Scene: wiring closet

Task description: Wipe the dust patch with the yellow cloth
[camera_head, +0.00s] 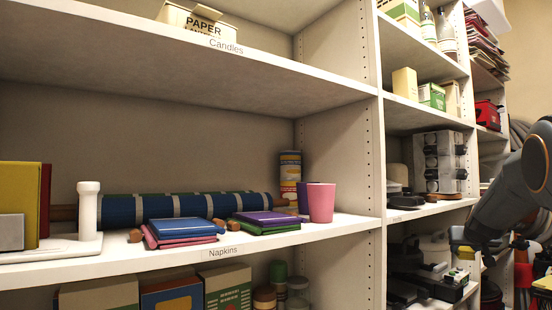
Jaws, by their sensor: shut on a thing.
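My arm reaches in from the right edge, and my gripper (459,240) is at its lower left end, in front of the lower right shelves. It is small here and partly merges with the dark items behind it. It is shut on a small yellow thing, which looks like the yellow cloth (463,251). The cloth hangs just below the fingers, close to dark equipment; I cannot tell whether they touch. I cannot make out the dust patch in this view.
The shelf marked Napkins (185,257) holds folded napkins (180,228), a blue roll (115,211) and a pink cup (321,202). A white upright divider (371,150) stands left of my gripper. Black devices (440,287) crowd the shelf below it. The shelf marked Candles is largely bare.

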